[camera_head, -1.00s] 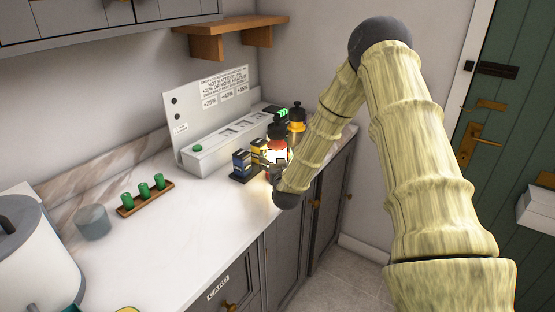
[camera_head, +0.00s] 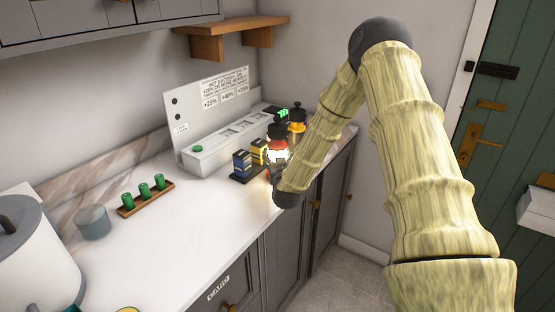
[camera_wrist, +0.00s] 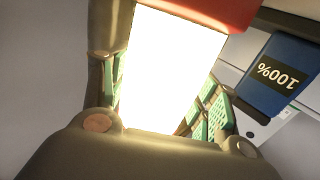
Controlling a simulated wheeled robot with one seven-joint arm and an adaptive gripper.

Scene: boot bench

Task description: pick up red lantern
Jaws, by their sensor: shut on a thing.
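The red lantern (camera_head: 278,146) stands at the far end of the white counter, with a black top, a red band and a brightly lit body. In the wrist view the lantern's glowing white body (camera_wrist: 172,68) fills the space between my fingers, with its red part (camera_wrist: 215,14) at the top. My gripper (camera_wrist: 160,95) is shut on the lantern, its green finger pads on either side of the lit body. In the head view my arm hides most of the gripper and the lantern's lower part. I cannot tell whether the lantern touches the counter.
A yellow lantern (camera_head: 297,122) stands just behind. A blue battery (camera_head: 241,163) and a yellow one (camera_head: 259,152) stand close on the left; the blue one reads 100% in the wrist view (camera_wrist: 279,75). A charger panel (camera_head: 212,104) backs them. Green cylinders (camera_head: 144,192) sit in a wooden rack further left.

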